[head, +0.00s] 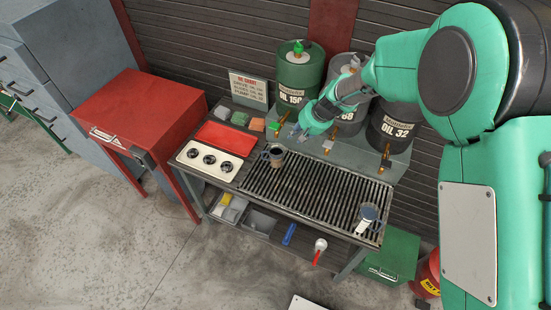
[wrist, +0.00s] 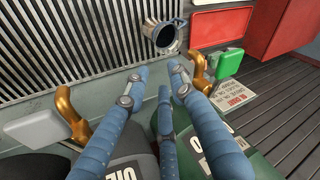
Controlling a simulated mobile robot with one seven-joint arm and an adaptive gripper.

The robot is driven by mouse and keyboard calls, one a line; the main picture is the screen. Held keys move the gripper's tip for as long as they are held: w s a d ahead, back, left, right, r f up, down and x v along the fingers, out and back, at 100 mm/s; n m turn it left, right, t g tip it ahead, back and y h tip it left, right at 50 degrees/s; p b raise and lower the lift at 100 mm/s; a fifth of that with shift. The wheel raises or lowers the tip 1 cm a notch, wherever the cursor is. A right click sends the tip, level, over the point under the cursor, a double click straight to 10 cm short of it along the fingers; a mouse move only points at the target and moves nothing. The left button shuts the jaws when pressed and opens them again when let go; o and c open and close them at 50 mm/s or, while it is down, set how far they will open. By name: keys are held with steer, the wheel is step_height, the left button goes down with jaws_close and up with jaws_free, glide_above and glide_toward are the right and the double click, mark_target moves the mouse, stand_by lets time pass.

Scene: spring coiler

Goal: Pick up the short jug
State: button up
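Two jugs are on the bench grate. A small dark-mouthed grey jug (head: 276,156) stands at the grate's left end; it also shows in the wrist view (wrist: 166,36), at top centre, with its handle visible. A second jug, grey-blue with a pale label (head: 368,214), stands at the grate's right end. I cannot tell for certain which is the shorter. My gripper (head: 297,131) is above the back of the bench, behind and to the right of the left jug, apart from it. In the wrist view its blue fingers (wrist: 157,88) are spread and empty.
Oil drums (head: 299,75) with brass taps (head: 329,143) stand behind the grate (head: 310,190), close to my gripper. A red cabinet (head: 150,110) stands farther left.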

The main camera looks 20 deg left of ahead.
mark_target(272, 156)
steer(key=shift+f, duration=0.1)
stand_by(0.3)
steer(key=x, duration=0.8)
steer(key=shift+a, duration=0.2)
steer(key=shift+f, duration=0.25)
steer(key=shift+x, duration=2.5)
jaws_close()
steer(key=shift+r, duration=0.1)
